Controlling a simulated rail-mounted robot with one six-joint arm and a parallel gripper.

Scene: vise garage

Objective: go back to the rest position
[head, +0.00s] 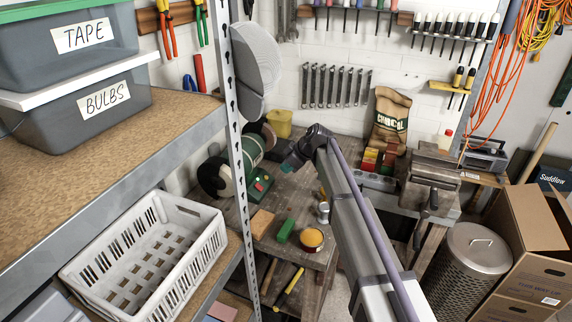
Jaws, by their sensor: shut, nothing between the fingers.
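My arm reaches from the bottom right up toward the back wall, over the workbench (295,258). Its dark wrist bends down to the left at the far end. My gripper (287,168) is small in this view, above the bench and right of the green bench grinder (250,150). Its fingers are shut and I see nothing held. My arm hides part of the bench behind it.
A metal shelf post (240,130) stands left of my gripper, with a white crate (150,250) on the lower shelf. A vise (433,165) is at the bench's right.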

